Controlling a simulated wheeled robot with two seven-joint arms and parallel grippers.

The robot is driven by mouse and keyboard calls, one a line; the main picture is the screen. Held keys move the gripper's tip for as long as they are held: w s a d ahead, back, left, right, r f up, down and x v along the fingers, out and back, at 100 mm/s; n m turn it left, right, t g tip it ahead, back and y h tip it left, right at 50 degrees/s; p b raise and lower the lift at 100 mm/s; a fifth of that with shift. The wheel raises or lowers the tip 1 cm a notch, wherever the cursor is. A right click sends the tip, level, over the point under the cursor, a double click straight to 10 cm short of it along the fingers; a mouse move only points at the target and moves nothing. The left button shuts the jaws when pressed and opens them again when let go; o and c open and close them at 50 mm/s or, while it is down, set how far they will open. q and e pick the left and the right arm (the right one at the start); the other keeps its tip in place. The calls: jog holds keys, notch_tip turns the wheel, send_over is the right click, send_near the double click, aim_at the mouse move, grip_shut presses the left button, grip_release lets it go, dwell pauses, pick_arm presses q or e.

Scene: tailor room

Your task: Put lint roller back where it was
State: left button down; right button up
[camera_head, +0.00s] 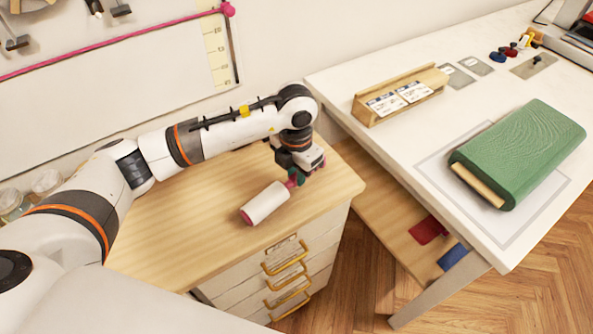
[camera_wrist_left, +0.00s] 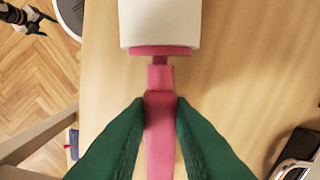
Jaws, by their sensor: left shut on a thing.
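The lint roller has a white cylinder and a pink handle. In the head view the white cylinder of the lint roller (camera_head: 266,204) is over the light wooden cabinet top (camera_head: 190,240), near its front right corner. My left gripper (camera_head: 296,178) is at the handle end of it. In the left wrist view the green fingers of my left gripper (camera_wrist_left: 160,125) are shut on the pink handle of the lint roller (camera_wrist_left: 160,85). I cannot tell whether the roller touches the cabinet top. My right gripper is not clearly in the head view.
A white table (camera_head: 415,150) stands to the right, with a green fabric bolt (camera_head: 520,150) and a wooden card holder (camera_head: 400,95) on it. The drawers (camera_head: 285,265) have yellow handles. Glass jars (camera_head: 45,182) stand at the far left. The cabinet top's middle is clear.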

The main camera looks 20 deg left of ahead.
pick_arm(q)
jog(key=shift+f+b, duration=0.4)
jog(key=shift+f, duration=0.05)
jog(key=c, duration=1.2)
grip_release()
jog(key=shift+r, duration=0.15)
notch_tip(320, 180, up, 12)
jog(key=shift+s+f+b, duration=0.1)
jog(key=shift+b, duration=0.85)
